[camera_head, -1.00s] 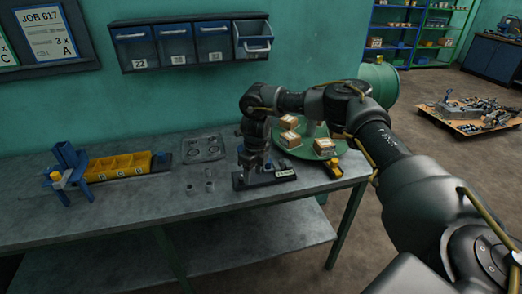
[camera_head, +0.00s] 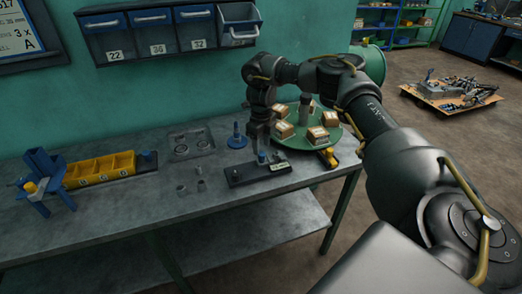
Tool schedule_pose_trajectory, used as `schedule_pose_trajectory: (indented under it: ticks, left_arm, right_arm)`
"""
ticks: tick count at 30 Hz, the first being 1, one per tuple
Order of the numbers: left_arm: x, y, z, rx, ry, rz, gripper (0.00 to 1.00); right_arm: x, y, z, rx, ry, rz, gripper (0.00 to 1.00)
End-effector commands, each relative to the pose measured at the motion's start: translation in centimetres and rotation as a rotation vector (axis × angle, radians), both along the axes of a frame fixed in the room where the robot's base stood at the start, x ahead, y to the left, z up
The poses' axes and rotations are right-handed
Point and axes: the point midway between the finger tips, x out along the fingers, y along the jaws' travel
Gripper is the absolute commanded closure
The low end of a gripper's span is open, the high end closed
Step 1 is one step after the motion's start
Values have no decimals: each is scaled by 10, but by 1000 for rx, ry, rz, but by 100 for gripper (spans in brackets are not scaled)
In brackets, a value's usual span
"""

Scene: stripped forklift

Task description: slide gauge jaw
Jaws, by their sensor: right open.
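The gauge (camera_head: 245,174) is a dark, low block with a pale label, lying near the front of the grey bench. My right gripper (camera_head: 261,147) points down just above and behind these upright parts. It is open, and I see nothing held between its fingers. Whether a finger touches the jaw is too small to tell. My left gripper is not in view.
A blue cone-shaped part (camera_head: 237,138) stands left of my right gripper. A green round tray (camera_head: 284,145) with several boxes is behind it, and a yellow-black item (camera_head: 328,157) lies at right. Small grey cylinders (camera_head: 200,184) stand left of the gauge. A yellow bin tray (camera_head: 97,171) is farther left.

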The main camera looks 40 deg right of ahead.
Motion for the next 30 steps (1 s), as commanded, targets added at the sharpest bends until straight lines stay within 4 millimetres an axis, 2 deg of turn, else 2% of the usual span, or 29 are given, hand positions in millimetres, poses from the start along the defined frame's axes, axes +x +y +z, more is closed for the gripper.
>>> schedule_pose_trajectory:
  ticks: [3,5,10,18,30]
  left_arm:
    - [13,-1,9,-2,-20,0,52]
    - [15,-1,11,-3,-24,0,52]
    - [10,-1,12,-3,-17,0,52]
    - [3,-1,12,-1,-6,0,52]
    - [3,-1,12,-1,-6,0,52]
  right_arm:
    - [0,0,-15,0,2,0,51]
    - [0,0,-22,0,2,0,51]
    - [0,1,-33,0,-1,1,51]
    - [1,1,-35,1,-2,1,51]
    - [1,1,-34,0,-2,1,100]
